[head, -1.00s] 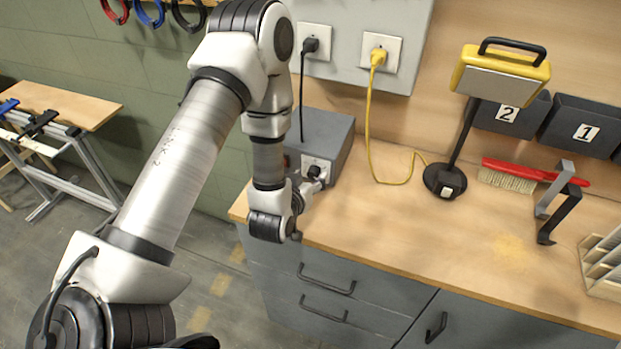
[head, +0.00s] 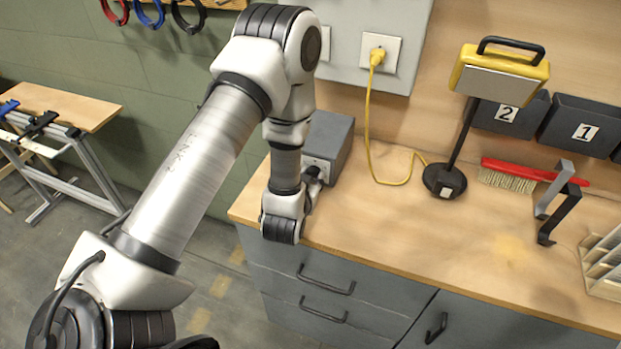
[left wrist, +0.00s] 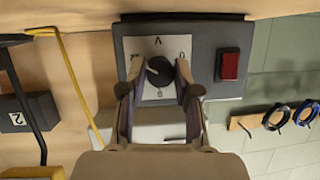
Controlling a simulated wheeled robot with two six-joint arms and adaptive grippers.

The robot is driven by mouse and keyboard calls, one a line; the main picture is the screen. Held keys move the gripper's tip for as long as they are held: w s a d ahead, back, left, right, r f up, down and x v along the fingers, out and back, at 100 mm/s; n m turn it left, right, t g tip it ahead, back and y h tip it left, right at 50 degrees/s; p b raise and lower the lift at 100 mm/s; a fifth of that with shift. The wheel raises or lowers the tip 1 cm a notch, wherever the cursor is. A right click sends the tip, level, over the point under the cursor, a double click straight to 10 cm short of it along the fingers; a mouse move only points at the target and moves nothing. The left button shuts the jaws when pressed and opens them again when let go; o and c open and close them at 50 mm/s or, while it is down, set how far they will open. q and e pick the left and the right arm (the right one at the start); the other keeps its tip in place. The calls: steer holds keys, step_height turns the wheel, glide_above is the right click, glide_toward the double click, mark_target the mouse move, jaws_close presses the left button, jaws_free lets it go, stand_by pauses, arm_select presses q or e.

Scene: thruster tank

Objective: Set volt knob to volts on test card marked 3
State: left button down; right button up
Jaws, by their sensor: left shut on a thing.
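The grey power box (head: 335,138) stands at the left end of the bench, partly hidden by my left arm. In the left wrist view, its face (left wrist: 203,58) has a white dial plate (left wrist: 170,47) marked V and a dark round volt knob (left wrist: 157,80). A pale pointer mark on the knob points toward the upper left in that view. My left gripper (head: 314,178) is at the front of the box; in the left wrist view its fingers (left wrist: 157,78) are shut on the knob from both sides. Smaller dial marks are unreadable. No test card marked 3 shows. My right gripper is out of view.
A red switch (left wrist: 229,66) sits beside the dial plate. A yellow cord (head: 371,150) runs from the wall socket down onto the bench. A yellow-topped lamp (head: 500,72), a red brush (head: 535,173) and dark bins marked 2 and 1 (head: 580,125) stand further right. The bench front is clear.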

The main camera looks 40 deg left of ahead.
arm_select(q)
steer(key=c, duration=0.8)
jaws_free()
steer(key=shift+c, duration=0.2)
step_height(320, 180, up, 10)
